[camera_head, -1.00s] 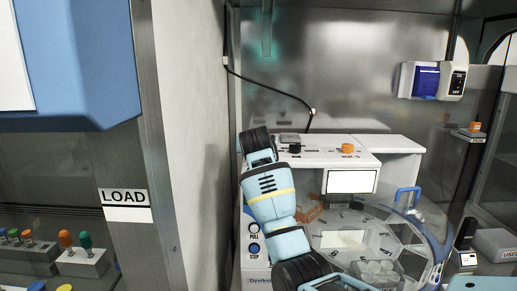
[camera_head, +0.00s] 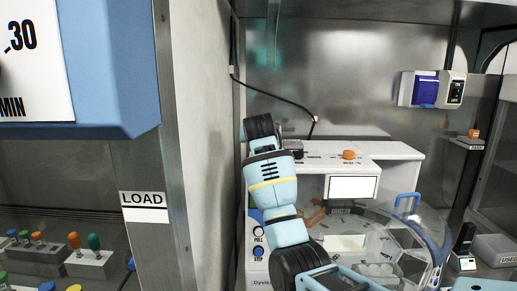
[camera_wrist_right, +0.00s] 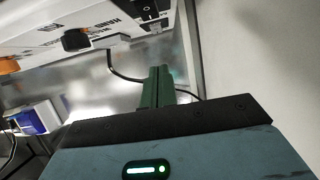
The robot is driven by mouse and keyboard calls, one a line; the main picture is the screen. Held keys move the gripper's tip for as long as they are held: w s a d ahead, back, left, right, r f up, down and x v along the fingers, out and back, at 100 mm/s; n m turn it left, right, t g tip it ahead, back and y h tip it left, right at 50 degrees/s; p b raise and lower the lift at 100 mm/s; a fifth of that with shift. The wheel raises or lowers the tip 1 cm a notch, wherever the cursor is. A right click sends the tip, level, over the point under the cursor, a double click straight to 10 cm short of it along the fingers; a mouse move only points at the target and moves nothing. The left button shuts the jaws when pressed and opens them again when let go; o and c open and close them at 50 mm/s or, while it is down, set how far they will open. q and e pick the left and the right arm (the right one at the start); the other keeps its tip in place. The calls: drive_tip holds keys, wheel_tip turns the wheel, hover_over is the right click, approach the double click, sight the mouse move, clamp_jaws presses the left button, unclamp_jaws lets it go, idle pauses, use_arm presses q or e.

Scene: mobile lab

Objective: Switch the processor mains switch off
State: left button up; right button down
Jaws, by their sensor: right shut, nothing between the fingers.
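The processor is a white machine (camera_head: 390,152) with a clear domed lid, seen right of centre in the head view. On its top panel are a black knob (camera_head: 296,153) and an orange knob (camera_head: 348,155). In the right wrist view, a grey switch (camera_wrist_right: 148,8) sits at the top edge beside printing that looks like MAINS; its position is unclear. My right gripper (camera_wrist_right: 161,72) shows two green fingers together and empty, below and apart from the switch. In the head view my right arm hides the fingers and most of the switch. My left gripper is not in view.
A pale wall panel (camera_head: 205,140) stands close left of my right arm. A black cable (camera_head: 275,97) hangs on the metal back wall. A blue-and-white dispenser (camera_head: 432,89) is at right.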

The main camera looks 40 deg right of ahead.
drive_tip(key=s+a, duration=0.5)
drive_tip(key=s, duration=0.2)
drive_tip(key=shift+a+f, duration=0.25)
drive_tip(key=shift+f, duration=0.05)
idle(0.5)
